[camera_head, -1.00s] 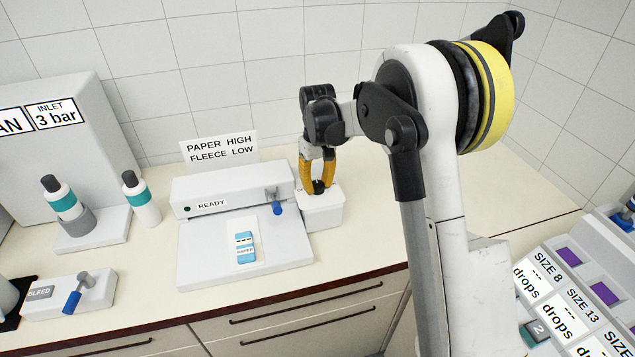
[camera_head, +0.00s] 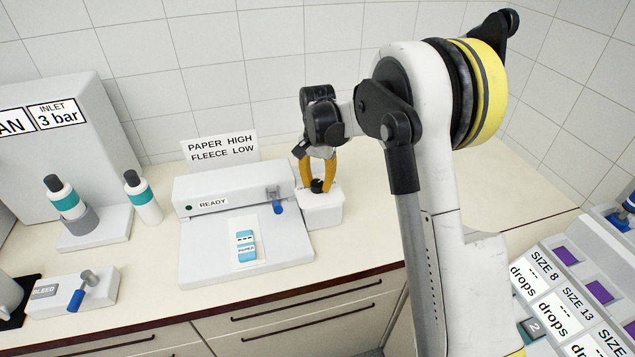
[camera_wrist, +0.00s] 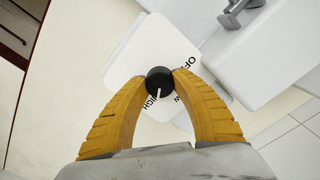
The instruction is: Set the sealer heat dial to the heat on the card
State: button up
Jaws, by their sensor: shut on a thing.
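The card (camera_head: 220,147) behind the sealer (camera_head: 240,265) reads PAPER HIGH, FLEECE LOW. A blue and white pack (camera_head: 246,245) marked PAPER lies on the sealer's bed. The black heat dial (camera_wrist: 159,80) is on a white box (camera_head: 322,212) at the sealer's right. My gripper (camera_wrist: 159,82) is shut on the dial, with one yellow finger on each side. The dial's white mark points down in the wrist view, close to the partly hidden HIGH label (camera_wrist: 150,101). OFF (camera_wrist: 193,67) is at upper right; LOW is mostly hidden by the right finger.
The sealer's blue-tipped lever (camera_head: 279,207) is just left of the dial box. Bottles (camera_head: 142,198) and a BLEED block (camera_head: 70,293) stand at left. A tray of SIZE labels (camera_head: 565,300) is at lower right. Counter right of the box is clear.

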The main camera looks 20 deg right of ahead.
aim_at(318, 183)
jog(key=shift+m, duration=1.1)
jog(key=o, duration=1.2)
notch_tip(318, 183, up, 12)
jog(key=shift+r, duration=0.1)
